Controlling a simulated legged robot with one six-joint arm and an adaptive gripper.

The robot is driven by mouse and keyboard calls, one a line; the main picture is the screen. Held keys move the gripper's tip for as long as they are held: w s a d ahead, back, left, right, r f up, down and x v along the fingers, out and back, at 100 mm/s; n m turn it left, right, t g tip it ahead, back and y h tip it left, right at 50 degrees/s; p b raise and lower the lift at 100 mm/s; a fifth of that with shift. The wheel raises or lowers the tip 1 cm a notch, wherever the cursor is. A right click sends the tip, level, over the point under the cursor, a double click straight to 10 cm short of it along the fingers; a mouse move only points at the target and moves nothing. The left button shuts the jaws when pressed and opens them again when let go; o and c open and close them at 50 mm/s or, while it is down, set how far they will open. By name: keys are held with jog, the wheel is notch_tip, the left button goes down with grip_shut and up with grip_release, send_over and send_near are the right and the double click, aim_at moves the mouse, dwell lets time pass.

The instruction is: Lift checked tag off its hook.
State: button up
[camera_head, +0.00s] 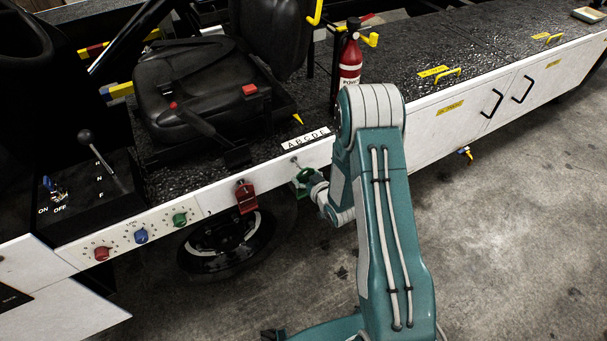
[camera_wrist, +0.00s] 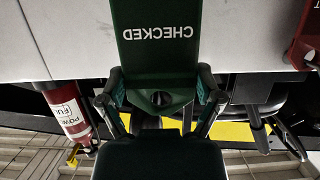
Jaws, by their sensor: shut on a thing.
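The checked tag (camera_wrist: 158,45) is a green plate with white lettering that reads CHECKED, upside down in the wrist view. In the head view the tag (camera_head: 302,177) shows small and green, at the white side panel below the lettered strip. My gripper (camera_wrist: 160,97) is shut on the lower part of the tag, one finger on each side. It also shows in the head view (camera_head: 313,184), partly hidden by my arm. A small hook (camera_head: 294,161) sticks out of the panel just above the tag. I cannot tell whether the tag still touches it.
A red tag (camera_head: 246,196) hangs on the panel to the left, also at the right edge of the wrist view (camera_wrist: 307,38). Red, blue and green knobs (camera_head: 141,236) are farther left. A black seat (camera_head: 208,82) and a red extinguisher (camera_head: 350,62) stand above the panel.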

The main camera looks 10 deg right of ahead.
aim_at(306, 179)
jog(key=shift+s+d, duration=0.25)
jog(key=shift+s, duration=0.7)
jog(key=shift+s+d, duration=0.25)
jog(key=shift+s, duration=0.65)
